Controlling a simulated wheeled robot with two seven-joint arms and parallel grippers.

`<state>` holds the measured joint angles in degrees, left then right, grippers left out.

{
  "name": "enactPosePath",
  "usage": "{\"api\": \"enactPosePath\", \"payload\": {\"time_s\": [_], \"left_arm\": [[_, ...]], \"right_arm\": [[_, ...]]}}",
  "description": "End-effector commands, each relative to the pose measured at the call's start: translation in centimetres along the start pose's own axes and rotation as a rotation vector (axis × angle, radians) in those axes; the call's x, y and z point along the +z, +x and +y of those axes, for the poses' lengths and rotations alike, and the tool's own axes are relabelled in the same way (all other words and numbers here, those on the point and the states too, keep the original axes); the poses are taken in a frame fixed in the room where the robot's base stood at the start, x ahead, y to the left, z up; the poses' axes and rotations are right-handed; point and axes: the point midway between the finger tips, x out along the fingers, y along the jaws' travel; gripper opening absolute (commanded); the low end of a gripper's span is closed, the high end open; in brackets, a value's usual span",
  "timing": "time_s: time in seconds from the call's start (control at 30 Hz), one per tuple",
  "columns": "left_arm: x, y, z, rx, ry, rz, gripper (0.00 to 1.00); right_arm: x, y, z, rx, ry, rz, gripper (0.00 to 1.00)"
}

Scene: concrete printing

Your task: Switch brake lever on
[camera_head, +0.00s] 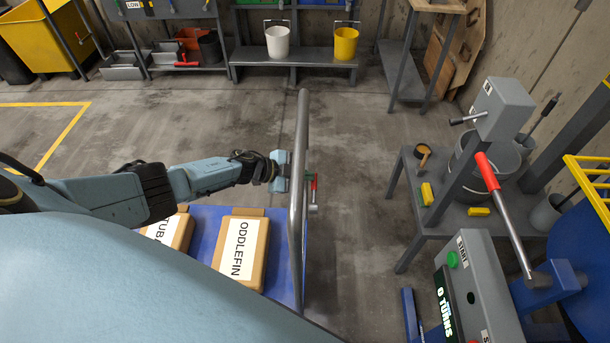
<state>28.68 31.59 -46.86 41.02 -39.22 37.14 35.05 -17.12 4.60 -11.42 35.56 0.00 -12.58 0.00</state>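A blue cart (206,216) has a grey tubular handle (301,130) standing up at its right end. A small lever with a red grip (314,184) sits just right of that handle; it looks like the brake lever, and its grip points up. My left gripper (286,170) reaches in from the left and is just left of the handle, level with the lever. The handle stands between the gripper and the lever. Its fingertips are small and partly hidden, so I cannot tell if they are open. My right gripper is out of view.
At right are a grey table (411,200) with a mixing drum, a long red-gripped lever (487,170) and a control box (480,275). Buckets (277,42) stand on a back bench. The floor between is clear.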

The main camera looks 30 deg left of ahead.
Motion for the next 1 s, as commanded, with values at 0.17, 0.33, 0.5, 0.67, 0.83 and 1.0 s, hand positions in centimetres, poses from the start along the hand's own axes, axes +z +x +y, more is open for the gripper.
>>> {"api": "enactPosePath", "payload": {"time_s": [0.17,0.33,0.5,0.67,0.83,1.0], "left_arm": [[0.3,-0.1,0.1,-0.001,0.000,-0.009,0.00],[-0.4,-0.7,-0.3,0.000,0.000,-0.008,0.00],[-1.8,-1.9,-1.1,-0.002,0.000,-0.005,0.00],[-3.0,-3.5,-1.9,-0.003,0.002,-0.005,0.00],[-2.6,-7.7,-2.5,-0.001,0.002,-0.005,0.00],[-2.5,-10.6,-3.0,-0.001,0.002,-0.003,0.00]], "right_arm": [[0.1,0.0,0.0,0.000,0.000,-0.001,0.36],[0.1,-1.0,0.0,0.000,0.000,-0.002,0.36],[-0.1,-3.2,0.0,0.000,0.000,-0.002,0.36],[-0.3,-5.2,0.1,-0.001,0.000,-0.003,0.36],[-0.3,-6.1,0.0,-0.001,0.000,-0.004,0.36],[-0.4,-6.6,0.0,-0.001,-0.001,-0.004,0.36]]}}
